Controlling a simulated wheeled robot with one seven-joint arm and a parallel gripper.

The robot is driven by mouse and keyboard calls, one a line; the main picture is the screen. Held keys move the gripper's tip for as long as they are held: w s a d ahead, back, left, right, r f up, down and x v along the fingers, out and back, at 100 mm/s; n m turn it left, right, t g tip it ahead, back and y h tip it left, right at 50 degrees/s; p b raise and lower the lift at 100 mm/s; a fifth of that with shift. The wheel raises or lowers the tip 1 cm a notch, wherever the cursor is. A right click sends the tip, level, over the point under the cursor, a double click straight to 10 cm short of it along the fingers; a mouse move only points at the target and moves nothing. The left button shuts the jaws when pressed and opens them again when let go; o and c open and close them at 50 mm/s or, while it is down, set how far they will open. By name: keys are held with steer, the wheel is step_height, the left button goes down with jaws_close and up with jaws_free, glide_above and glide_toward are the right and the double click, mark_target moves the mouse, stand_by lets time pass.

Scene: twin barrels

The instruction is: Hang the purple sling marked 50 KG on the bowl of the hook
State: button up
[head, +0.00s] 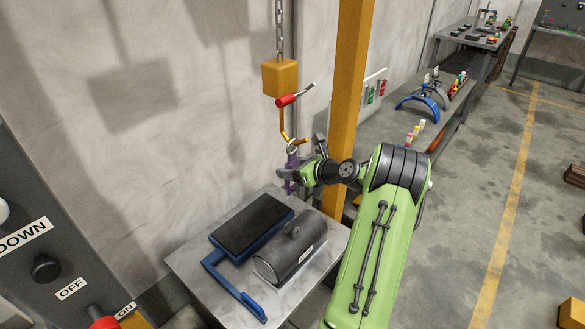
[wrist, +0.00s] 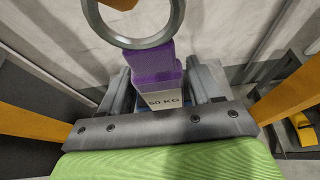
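The purple sling (head: 291,162) stands upright, its steel ring at the top (head: 292,147). In the wrist view the purple webbing (wrist: 152,58) and the ring (wrist: 143,42) are close up, and its white tag reads 50 KG. My gripper (head: 289,173) is shut on the sling at its tag, with a finger on each side (wrist: 163,88). The orange hook (head: 283,122) hangs just above, its bowl overlapping the ring in the head view. A bit of it shows within the ring's opening in the wrist view (wrist: 118,4). I cannot tell whether the bowl passes through the ring.
The hook hangs from a yellow block (head: 280,78) on a chain, with a red-ended lever (head: 287,100). A yellow post (head: 349,100) stands close on the right. Below, a grey table (head: 190,262) carries a dark cylinder (head: 290,250) and a blue-framed plate (head: 252,226).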

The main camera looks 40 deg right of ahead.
steer(key=o, duration=0.3)
steer(key=p+v, duration=0.3)
steer(key=v, duration=1.2)
steer(key=shift+s+r, duration=0.15)
steer(key=shift+s, duration=0.15)
